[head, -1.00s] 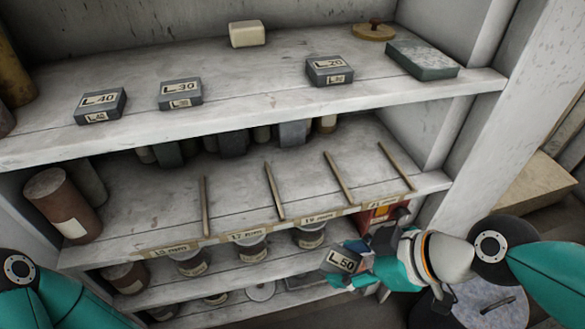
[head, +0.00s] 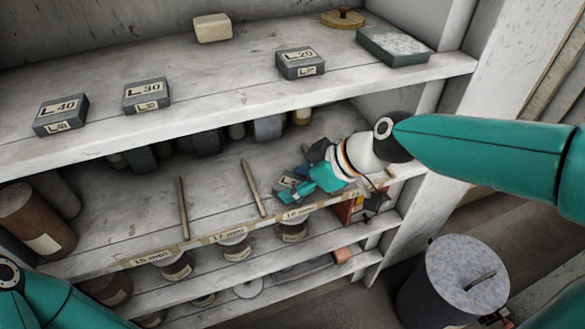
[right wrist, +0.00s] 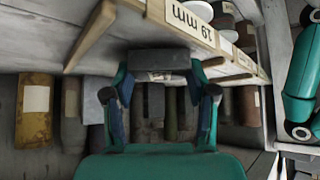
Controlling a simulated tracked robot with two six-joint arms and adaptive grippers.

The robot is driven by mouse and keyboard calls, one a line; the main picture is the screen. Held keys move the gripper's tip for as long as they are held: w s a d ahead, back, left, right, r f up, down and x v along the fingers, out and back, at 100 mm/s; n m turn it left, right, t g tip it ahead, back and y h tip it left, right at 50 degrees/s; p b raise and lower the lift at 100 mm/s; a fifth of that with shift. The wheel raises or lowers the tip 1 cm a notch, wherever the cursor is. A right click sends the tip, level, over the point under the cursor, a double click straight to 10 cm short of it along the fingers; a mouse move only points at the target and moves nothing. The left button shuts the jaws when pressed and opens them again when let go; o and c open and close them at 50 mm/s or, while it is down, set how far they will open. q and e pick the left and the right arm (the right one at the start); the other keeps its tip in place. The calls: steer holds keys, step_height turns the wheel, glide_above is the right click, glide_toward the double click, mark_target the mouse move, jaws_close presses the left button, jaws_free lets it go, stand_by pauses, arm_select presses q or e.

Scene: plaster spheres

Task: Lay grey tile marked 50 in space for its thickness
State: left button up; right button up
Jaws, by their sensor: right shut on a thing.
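The grey tile marked L.50 (head: 288,182) is held in my right gripper (head: 305,184), which is shut on it. In the head view both are over the front of the middle shelf (head: 215,195), above the label reading 19 mm (head: 298,213). The gripper covers part of the tile. I cannot tell whether the tile touches the shelf. The right wrist view shows the gripper (right wrist: 160,105) with the 19 mm label (right wrist: 190,28) close by, upside down. My left arm shows at lower left, but its gripper is out of view.
Wooden dividers (head: 183,208) (head: 252,188) part the middle shelf; others are mostly hidden by my right arm. Tiles L.40 (head: 61,115), L.30 (head: 146,96) and L.20 (head: 300,63) lie on the upper shelf, close overhead. Jars (head: 235,250) stand below.

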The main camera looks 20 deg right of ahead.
mark_target(290, 172)
steer(key=w, duration=0.4)
steer(key=shift+a, duration=0.1)
steer(key=shift+s+f, duration=0.1)
steer(key=shift+f, duration=0.2)
steer(key=shift+f, duration=0.15)
steer(key=o, duration=1.4)
